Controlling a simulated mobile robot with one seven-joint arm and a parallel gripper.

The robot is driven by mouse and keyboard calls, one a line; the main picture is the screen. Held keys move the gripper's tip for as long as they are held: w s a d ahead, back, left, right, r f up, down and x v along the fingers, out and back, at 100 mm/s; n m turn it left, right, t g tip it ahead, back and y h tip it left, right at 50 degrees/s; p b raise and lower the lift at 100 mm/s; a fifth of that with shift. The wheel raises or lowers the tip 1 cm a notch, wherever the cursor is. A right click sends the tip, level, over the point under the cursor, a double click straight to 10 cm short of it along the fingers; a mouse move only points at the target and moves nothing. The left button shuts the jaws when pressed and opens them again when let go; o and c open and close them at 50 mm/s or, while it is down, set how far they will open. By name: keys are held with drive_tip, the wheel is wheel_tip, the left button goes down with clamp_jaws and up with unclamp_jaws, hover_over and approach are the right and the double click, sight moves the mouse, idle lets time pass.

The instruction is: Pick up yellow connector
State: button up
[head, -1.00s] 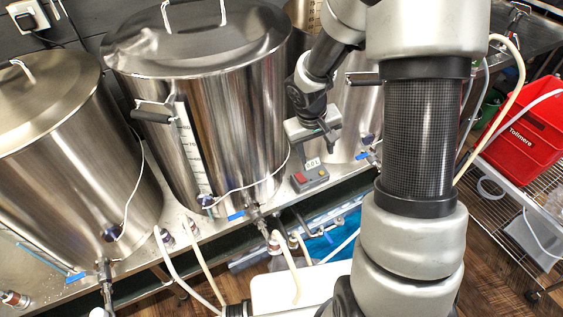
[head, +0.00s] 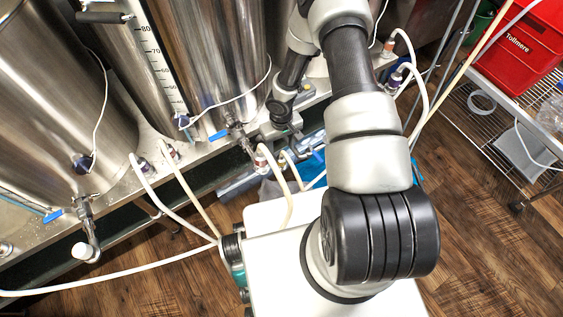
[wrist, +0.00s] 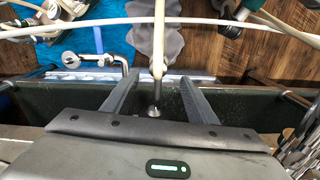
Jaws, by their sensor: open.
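I cannot make out a clearly yellow connector in any view. In the wrist view, a pale cream hose (wrist: 159,35) runs down between my fingers and ends in a small metal fitting (wrist: 154,111). My gripper (wrist: 160,78) is open, one finger on each side of this hose, with no visible contact. In the head view the wrist end of my arm hangs by the bench front, and my fingers are hidden or too small to tell. Other cream hoses with metal and reddish fittings (head: 262,158) show near the bench edge.
Steel kettles (head: 60,100) with blue-handled valves stand on the steel bench at left. A long pale hose (wrist: 90,27) crosses the top of the wrist view. A wire rack with a red bin (head: 515,45) is at right. Wood floor (head: 470,230) is open in front of the rack.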

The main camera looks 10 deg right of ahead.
sight(282, 159)
drive_tip(key=f+b, duration=0.1)
drive_tip(key=f, duration=0.4)
drive_tip(key=f+b, duration=0.1)
drive_tip(key=f, duration=0.4)
drive_tip(key=shift+w+d+f, duration=0.1)
drive_tip(key=shift+w, duration=0.1)
drive_tip(key=c, duration=1.2)
